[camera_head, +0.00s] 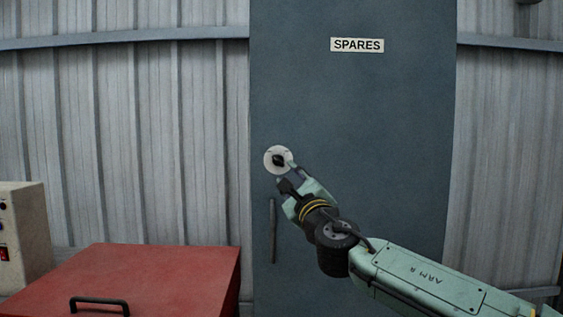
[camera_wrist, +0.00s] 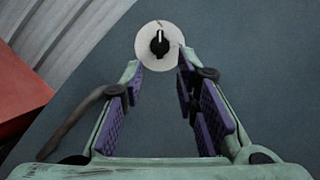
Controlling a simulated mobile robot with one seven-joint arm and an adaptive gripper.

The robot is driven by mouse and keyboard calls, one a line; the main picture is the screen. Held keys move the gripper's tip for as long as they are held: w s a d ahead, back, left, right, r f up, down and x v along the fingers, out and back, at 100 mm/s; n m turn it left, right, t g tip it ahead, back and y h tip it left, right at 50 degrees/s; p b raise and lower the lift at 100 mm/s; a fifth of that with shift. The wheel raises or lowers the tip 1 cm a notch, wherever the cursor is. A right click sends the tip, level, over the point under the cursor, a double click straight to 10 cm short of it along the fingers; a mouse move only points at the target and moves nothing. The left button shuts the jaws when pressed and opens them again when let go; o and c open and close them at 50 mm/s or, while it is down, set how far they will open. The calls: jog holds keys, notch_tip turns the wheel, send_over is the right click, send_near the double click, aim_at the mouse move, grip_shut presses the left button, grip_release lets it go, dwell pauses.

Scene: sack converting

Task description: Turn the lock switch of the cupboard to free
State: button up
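The cupboard (camera_head: 400,120) is a tall dark blue-grey door with a SPARES label. Its lock switch is a black knob (camera_wrist: 160,43) on a round pale plate (camera_wrist: 151,61), at the door's left side; the plate also shows in the head view (camera_head: 269,155). In the wrist view the knob's white mark points up. Marks on the plate are too small to read. My gripper (camera_wrist: 162,72) is open, its purple-padded fingers apart, with the knob ahead of and between the fingertips. I see no contact with the knob. In the head view my gripper (camera_head: 285,171) is just below and right of the plate.
A dark vertical handle (camera_head: 272,230) is on the door below the switch. A red chest (camera_head: 165,280) with a black handle stands at lower left, beside a beige control box (camera_head: 25,235). Corrugated wall (camera_head: 120,140) flanks the cupboard. The door's surface right of the switch is clear.

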aim_at(280, 163)
jog(key=p+x, duration=0.2)
jog(key=x, duration=0.4)
jog(key=shift+w+a+r, duration=0.1)
jog(key=shift+w+r, duration=0.05)
jog(key=shift+w+a, duration=0.15)
jog(key=shift+w, duration=0.55)
jog(key=shift+c, duration=0.2)
grip_shut()
